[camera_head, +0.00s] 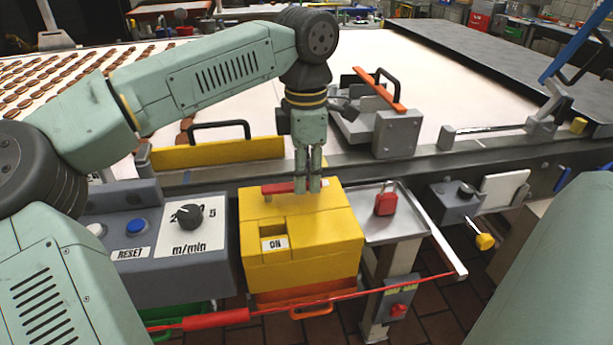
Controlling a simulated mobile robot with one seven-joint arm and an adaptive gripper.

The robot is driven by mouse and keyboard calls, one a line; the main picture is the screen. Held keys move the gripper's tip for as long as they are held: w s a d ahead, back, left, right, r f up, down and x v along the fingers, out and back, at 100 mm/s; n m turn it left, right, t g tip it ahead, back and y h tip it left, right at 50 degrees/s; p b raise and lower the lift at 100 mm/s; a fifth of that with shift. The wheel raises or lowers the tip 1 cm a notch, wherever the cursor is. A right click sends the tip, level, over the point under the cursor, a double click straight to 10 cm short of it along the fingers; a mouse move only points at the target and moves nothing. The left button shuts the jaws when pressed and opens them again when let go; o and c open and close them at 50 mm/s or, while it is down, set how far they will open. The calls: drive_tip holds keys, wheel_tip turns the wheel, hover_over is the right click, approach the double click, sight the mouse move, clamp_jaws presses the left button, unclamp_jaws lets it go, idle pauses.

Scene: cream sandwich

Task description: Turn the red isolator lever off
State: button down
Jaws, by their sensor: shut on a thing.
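The yellow isolator box (302,243) stands in the middle, in front of the conveyor. Its red lever (277,189) lies crosswise on the top, with its left part showing. A small white label in the box's front recess appears to read ON. My gripper (308,187) points down at the lever's right end, with its fingers close together and shut on the lever. The fingers hide that end of the lever.
A grey control box (155,242) with a dial and buttons stands close on the left. A red padlock (385,203) sits on a steel shelf (402,228) at right. A yellow guard with a black handle (217,152) and a grey clamp unit (397,134) stand behind. A red cord (350,291) runs in front.

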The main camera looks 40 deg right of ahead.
drive_tip(key=shift+w+d+n, duration=0.1)
drive_tip(key=shift+w+n, duration=0.1)
drive_tip(key=shift+n, duration=0.1)
drive_tip(key=c, duration=1.5)
unclamp_jaws()
wheel_tip(320, 180, up, 12)
drive_tip(key=shift+r, duration=0.1)
